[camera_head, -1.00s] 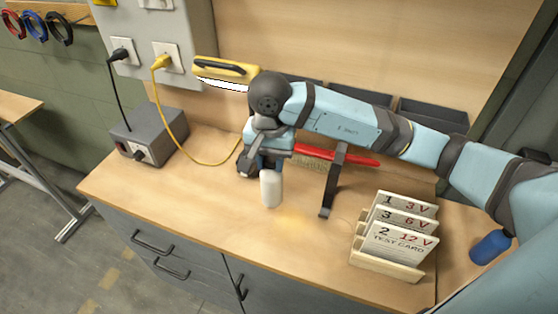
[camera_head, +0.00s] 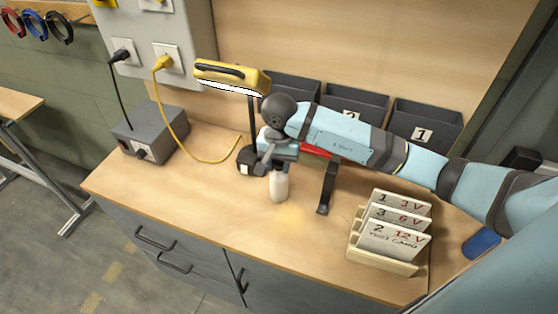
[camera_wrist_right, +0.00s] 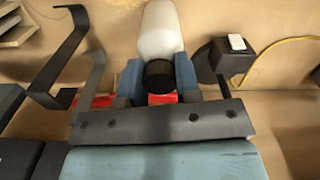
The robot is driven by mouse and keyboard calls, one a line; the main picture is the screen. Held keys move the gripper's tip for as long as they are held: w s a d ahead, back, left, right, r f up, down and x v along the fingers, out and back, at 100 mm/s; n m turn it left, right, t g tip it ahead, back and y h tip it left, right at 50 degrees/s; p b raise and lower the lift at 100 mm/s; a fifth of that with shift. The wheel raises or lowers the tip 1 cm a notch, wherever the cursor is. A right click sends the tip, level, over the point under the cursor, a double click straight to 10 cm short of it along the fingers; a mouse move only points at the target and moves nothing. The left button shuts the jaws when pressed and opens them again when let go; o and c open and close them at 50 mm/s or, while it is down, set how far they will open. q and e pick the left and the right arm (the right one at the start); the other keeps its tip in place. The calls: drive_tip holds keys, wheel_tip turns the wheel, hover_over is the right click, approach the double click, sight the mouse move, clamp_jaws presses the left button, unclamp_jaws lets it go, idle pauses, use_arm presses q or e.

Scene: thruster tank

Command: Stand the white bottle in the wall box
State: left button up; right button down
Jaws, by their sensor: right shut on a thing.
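The white bottle (camera_head: 279,188) is upright below my right gripper (camera_head: 279,170), over the middle of the workbench. In the right wrist view the bottle's white body (camera_wrist_right: 160,30) and black cap (camera_wrist_right: 159,76) show between the two blue fingers (camera_wrist_right: 159,82), which are shut on it at the cap end. I cannot tell whether its base touches the bench. Three dark wall boxes line the back panel: a left one (camera_head: 290,88), a middle one (camera_head: 354,104) and a right one labelled 1 (camera_head: 425,122). The left box's label is hidden. My left gripper is not in view.
A yellow lamp (camera_head: 232,78) overhangs left of my right gripper. A black bracket (camera_head: 327,188) stands right of the bottle, a test card rack (camera_head: 385,258) farther right. A grey power box (camera_head: 150,133) with a yellow cable is at left. The bench's front left is clear.

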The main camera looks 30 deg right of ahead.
drive_tip(key=shift+f, duration=0.1)
drive_tip(key=shift+f, duration=0.15)
drive_tip(key=c, duration=0.8)
unclamp_jaws()
drive_tip(key=shift+r, duration=0.2)
